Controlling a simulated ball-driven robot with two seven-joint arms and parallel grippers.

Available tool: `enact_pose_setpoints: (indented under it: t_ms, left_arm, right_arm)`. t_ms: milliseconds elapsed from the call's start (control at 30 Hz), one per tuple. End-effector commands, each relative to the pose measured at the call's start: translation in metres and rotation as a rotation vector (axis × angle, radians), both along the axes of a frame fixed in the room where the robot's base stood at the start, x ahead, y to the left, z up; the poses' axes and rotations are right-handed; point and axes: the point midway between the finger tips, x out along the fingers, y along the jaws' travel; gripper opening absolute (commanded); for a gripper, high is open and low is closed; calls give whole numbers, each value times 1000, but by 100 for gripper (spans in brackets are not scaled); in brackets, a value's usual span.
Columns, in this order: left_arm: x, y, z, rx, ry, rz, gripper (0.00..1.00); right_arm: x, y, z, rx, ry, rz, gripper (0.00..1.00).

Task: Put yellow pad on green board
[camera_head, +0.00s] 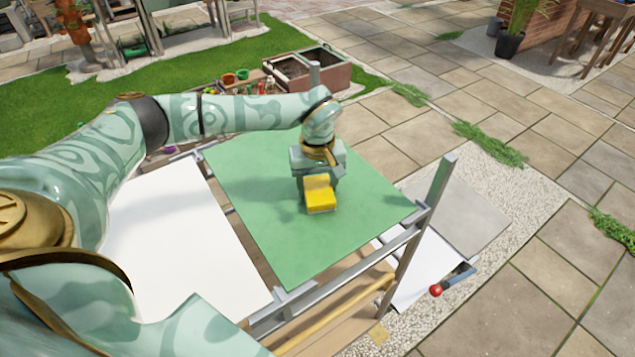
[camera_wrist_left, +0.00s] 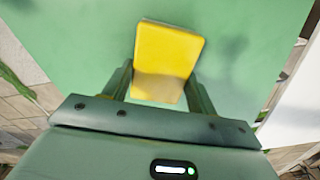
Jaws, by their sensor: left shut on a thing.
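The yellow pad (camera_head: 320,198) is a small yellow block over the middle of the green board (camera_head: 280,250). My left gripper (camera_head: 318,184) is shut on it, pointing down. In the left wrist view the yellow pad (camera_wrist_left: 166,62) sits between the two fingers of my left gripper (camera_wrist_left: 163,88), with the green board (camera_wrist_left: 70,40) filling the space behind it. A shadow lies on the board beside the pad; I cannot tell whether the pad touches the board. My right gripper is not in view.
A white panel (camera_head: 180,250) lies left of the green board. A metal post (camera_head: 436,185) rises at the board's right corner. A red-knobbed lever (camera_head: 436,290) is below right. A planter box (camera_head: 310,72) stands behind. Much of the board's surface is bare.

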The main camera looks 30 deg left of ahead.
Motion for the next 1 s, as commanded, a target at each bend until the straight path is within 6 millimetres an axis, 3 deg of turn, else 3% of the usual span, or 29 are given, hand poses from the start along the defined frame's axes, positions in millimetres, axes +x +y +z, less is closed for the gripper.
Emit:
enact_pose_setpoints:
  t_ms: [33, 100, 467, 800, 1000]
  left_arm:
    - [0, 0, -1, 0, 0, 0, 63]
    - [0, 0, -1, 0, 0, 0, 79]
    - [0, 0, 7, -1, -2, -1, 79]
    - [1, 0, 82, 0, -6, -1, 79]
    - [1, 0, 114, 0, -3, 0, 79]
  right_arm:
    - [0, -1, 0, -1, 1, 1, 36]
    - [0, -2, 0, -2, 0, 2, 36]
    - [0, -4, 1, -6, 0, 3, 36]
    - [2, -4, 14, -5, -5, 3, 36]
    - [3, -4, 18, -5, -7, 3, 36]
